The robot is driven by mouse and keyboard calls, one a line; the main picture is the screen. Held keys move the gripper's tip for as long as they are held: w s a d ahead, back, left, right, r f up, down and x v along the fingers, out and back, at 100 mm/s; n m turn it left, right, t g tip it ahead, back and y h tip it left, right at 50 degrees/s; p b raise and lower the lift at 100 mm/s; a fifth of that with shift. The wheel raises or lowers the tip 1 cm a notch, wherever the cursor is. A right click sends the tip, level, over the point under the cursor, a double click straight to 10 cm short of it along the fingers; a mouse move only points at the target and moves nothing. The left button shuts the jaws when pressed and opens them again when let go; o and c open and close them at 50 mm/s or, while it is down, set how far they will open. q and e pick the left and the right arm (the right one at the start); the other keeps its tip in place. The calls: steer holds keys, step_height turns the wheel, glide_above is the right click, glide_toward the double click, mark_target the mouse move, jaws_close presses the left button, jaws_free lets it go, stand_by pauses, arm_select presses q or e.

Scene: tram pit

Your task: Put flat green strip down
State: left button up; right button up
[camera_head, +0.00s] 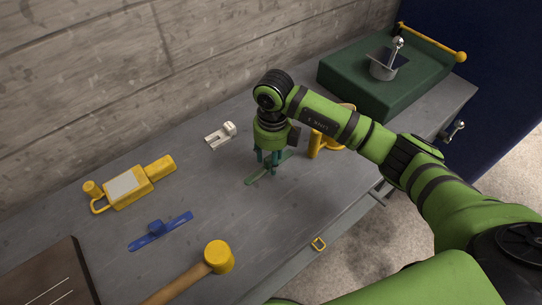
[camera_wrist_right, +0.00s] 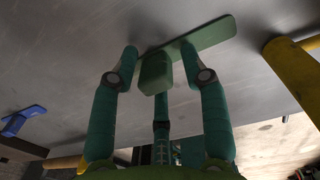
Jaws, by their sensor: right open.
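The flat green strip (camera_head: 254,180) lies on the grey worktop under my right gripper (camera_head: 269,163). In the right wrist view the strip (camera_wrist_right: 212,37) lies flat on the worktop, with a raised green block (camera_wrist_right: 155,73) on it. My right gripper (camera_wrist_right: 159,56) is open, its fingers pointing down at the strip, one on either side of the block with gaps visible. The fingers hide part of the strip in the head view. My left gripper is not in view.
A blue strip (camera_head: 160,231), a yellow device (camera_head: 127,187), a yellow-headed mallet (camera_head: 219,257) and a white fitting (camera_head: 221,136) lie to the left. A yellow object (camera_head: 316,145) stands close right of the gripper. A green case (camera_head: 375,82) stands at the back right. The worktop between is clear.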

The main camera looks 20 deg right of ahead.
steer(key=shift+r, duration=0.3)
steer(key=shift+w+r, duration=0.1)
steer(key=shift+r, duration=0.25)
step_height(320, 180, up, 11)
steer(key=b, duration=0.2)
steer(key=shift+d+b, duration=0.15)
steer(key=shift+b, duration=0.2)
